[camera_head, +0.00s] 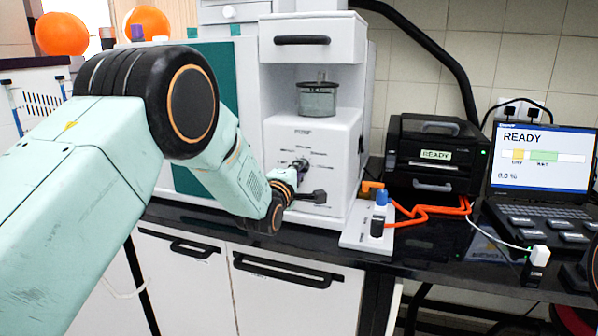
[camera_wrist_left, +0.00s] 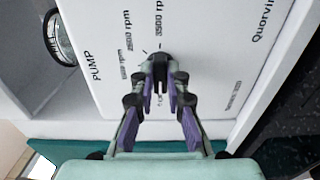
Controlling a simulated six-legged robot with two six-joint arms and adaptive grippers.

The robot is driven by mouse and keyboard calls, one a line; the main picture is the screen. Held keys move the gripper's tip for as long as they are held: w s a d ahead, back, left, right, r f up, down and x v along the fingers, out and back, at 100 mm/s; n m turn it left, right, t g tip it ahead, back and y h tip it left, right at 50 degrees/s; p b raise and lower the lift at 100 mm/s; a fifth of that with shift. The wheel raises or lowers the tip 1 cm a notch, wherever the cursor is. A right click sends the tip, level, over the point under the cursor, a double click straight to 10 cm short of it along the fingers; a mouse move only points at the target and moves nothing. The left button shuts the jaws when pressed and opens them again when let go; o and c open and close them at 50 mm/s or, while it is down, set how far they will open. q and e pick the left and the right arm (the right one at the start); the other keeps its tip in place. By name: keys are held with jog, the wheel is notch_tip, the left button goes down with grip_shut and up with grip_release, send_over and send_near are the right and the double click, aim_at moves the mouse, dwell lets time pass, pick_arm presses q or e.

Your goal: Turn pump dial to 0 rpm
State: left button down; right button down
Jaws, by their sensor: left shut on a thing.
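The pump dial (camera_wrist_left: 158,60) is a small black knob on the white front panel (camera_wrist_left: 110,60) of the pump unit, marked PUMP. Printed rpm labels, including 2500 and 3500 rpm, surround it. My left gripper (camera_wrist_left: 160,84) is shut on the dial, with its purple-padded fingers on either side of it. In the head view my left gripper (camera_head: 300,168) reaches the panel from the left, and its fingers mostly cover the dial. The dial's pointer is too small to read with certainty. My right gripper is not seen.
A glass vessel (camera_head: 317,98) sits in the recess above the panel.

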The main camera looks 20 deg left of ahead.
pick_arm(q)
jog(key=shift+w+a+r, duration=0.1)
jog(key=shift+a+r, duration=0.1)
jog(key=shift+r, duration=0.25)
jog(key=c, duration=1.4)
grip_release()
jog(key=shift+o, duration=0.3)
jog(key=shift+f, duration=0.4)
jog(key=s, duration=1.2)
jog(key=shift+a, duration=0.2)
